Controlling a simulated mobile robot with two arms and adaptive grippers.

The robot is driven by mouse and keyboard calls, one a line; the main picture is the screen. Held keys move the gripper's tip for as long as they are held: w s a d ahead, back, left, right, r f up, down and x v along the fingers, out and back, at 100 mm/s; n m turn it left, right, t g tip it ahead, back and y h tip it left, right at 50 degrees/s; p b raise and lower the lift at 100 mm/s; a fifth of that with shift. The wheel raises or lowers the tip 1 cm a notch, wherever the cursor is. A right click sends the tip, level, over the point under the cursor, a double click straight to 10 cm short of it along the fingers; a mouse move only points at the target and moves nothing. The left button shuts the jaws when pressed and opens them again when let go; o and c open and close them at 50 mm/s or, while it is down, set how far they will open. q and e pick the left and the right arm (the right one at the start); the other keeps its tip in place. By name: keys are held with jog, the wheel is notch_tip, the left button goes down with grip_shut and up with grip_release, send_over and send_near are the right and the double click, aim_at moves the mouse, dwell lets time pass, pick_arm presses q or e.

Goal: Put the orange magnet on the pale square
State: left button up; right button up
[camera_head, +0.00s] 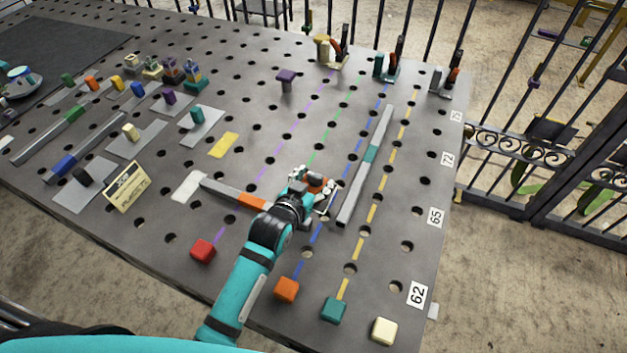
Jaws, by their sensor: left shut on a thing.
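My left gripper (318,188) is shut on a small orange thing (317,181), which looks like the orange magnet; the fingers hide part of it. It is over the middle of the board, between two grey bars. The pale square (187,187) lies flat on the board, well to the left of the gripper. The end of a grey bar with an orange band (252,202) is at its right edge. I cannot tell whether the held thing touches the board. My right gripper is not in view.
A grey bar with a teal band (370,153) lies right of my gripper. A purple-topped piece (286,77) stands farther back. Red (203,250), orange (287,290), teal (334,309) and cream (383,331) blocks line the front. A yellow patch (223,145) lies beyond the pale square.

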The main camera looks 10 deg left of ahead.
pick_arm(q)
jog(key=shift+r, duration=0.1)
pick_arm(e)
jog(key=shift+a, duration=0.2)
pick_arm(q)
jog(key=o, duration=1.7)
jog(key=shift+s, duration=0.1)
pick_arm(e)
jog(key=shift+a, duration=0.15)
pick_arm(q)
jog(key=shift+s, duration=0.15)
jog(key=b+v, duration=0.1)
jog(key=v, duration=1)
jog(key=shift+s+a+r, duration=0.1)
jog(key=shift+s+r, duration=0.15)
jog(key=shift+s, duration=0.05)
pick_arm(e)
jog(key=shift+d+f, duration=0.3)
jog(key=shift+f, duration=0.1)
